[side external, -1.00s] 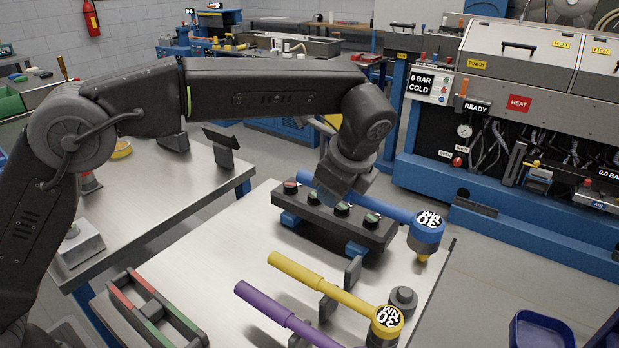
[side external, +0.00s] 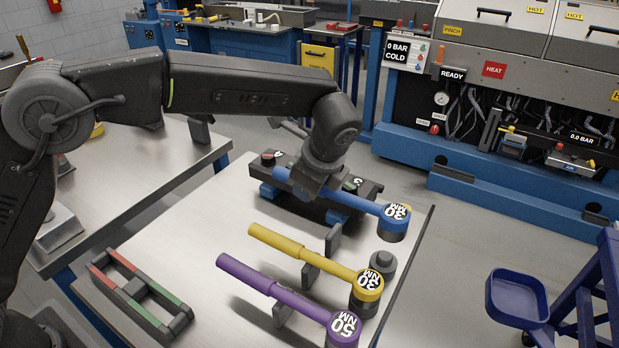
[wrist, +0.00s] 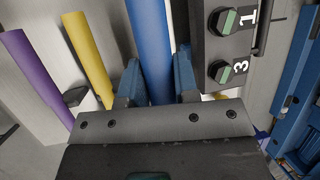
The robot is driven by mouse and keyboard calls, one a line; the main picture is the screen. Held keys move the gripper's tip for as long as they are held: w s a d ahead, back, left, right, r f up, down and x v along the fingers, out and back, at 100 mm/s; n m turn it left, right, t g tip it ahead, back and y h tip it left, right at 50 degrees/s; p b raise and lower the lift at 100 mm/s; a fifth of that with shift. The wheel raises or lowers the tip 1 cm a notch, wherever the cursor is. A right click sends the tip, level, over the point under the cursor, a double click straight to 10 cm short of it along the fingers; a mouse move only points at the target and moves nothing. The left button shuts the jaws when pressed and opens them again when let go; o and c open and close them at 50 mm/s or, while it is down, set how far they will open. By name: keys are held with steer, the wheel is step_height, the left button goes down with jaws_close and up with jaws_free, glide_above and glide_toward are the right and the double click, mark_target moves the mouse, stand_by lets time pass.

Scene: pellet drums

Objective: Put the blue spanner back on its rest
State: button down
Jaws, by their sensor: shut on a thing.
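The head (side external: 394,220) points right. An empty dark upright rest plate (side external: 334,240) stands on the table in front of the spanner, beside the yellow one. A short grey cylinder (side external: 382,264) stands near the head, below it in the picture. Whether the spanner touches anything is unclear.
A yellow spanner (side external: 300,250) and a purple spanner (side external: 260,280) lie on similar rests nearer the camera. Behind my gripper is a dark block with numbered bolts (side external: 270,160). A red and green tray (side external: 130,290) lies at the left.

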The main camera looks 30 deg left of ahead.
steer(key=shift+f, duration=3.75)
steer(key=c, duration=0.8)
jaws_free()
steer(key=v, duration=1.3)
steer(key=shift+s+d+r, duration=0.1)
steer(key=shift+d+r, duration=0.1)
steer(key=shift+r, duration=0.15)
